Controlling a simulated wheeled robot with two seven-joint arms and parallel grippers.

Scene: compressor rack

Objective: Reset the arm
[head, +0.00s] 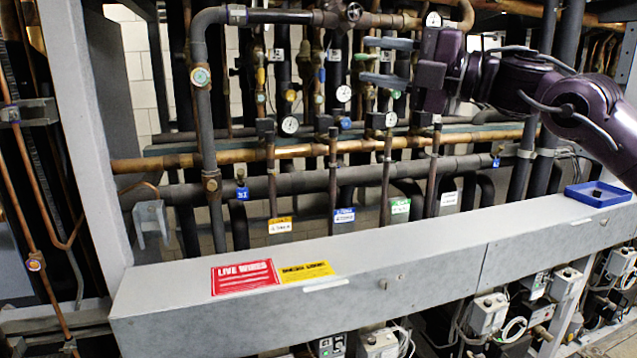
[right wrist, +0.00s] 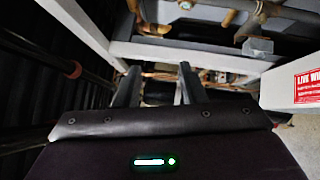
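My right arm (head: 515,80) is dark purple and reaches in from the right edge of the head view. Its right gripper (head: 364,60) points left, in front of the pipes and gauges, well above the grey ledge. The two grey fingers stand apart with nothing seen between them. The right wrist view also shows the right gripper (right wrist: 159,72) with its fingers apart and empty. My left arm and left gripper are in neither view.
Copper and black pipes (head: 300,150) with valves and gauges (head: 290,125) fill the rack. A grey ledge (head: 400,255) bears a red "live wires" label (head: 245,277) and, at the right, a blue tray (head: 598,203). A grey post (head: 85,130) stands at the left.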

